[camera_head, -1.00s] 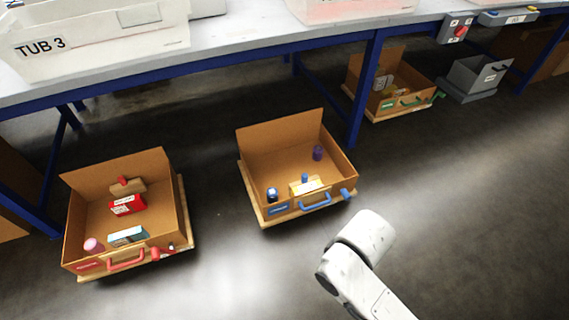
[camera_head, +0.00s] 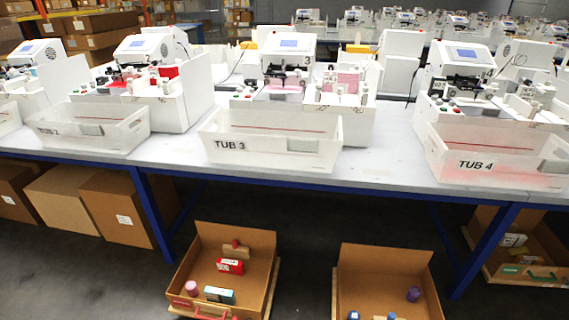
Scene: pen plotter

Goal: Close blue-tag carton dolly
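The blue-tag carton dolly (camera_head: 384,262) is at the bottom of the head view, right of centre, on the floor in front of the bench. It is an open brown carton, with the wooden dolly edge showing at its left. Its front, with the blue tag and handle, is cut off by the lower picture edge. A purple item (camera_head: 413,294) and blue items (camera_head: 354,315) are inside it. My gripper is not in view.
A red-handled carton (camera_head: 268,268) stands to its left and a green-tagged carton (camera_head: 540,277) under the bench at right. The bench (camera_head: 385,178) with blue legs holds tubs and machines. Dark floor lies between the cartons.

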